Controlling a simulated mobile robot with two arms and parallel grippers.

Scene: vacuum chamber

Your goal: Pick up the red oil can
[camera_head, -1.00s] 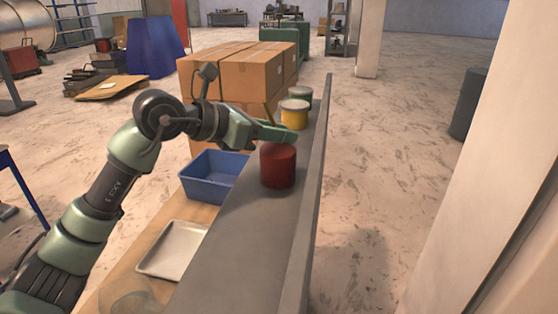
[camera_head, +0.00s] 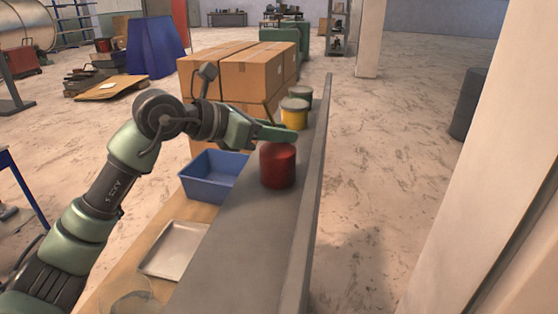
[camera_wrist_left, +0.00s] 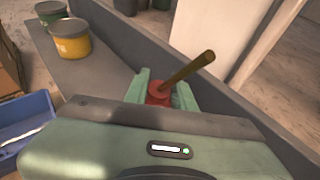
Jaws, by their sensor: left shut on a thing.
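The red oil can (camera_head: 278,166) is upright on the grey ledge (camera_head: 245,235) in the head view. My left gripper (camera_head: 280,133) reaches in from the left at the top of the can. In the left wrist view the red can (camera_wrist_left: 158,94) shows between the two green fingers of my left gripper (camera_wrist_left: 160,88), which is shut on its top. A brown spout-like rod (camera_wrist_left: 188,73) slants up from it. The can's lower part is hidden in the wrist view. My right gripper is not in view.
A yellow can (camera_head: 294,116) and a dark green can (camera_head: 300,94) stand farther along the ledge. A blue bin (camera_head: 211,192) and a pale tray (camera_head: 174,250) lie left of the ledge. Cardboard boxes (camera_head: 258,78) stand behind. A raised lip (camera_head: 312,190) runs along the ledge's right side.

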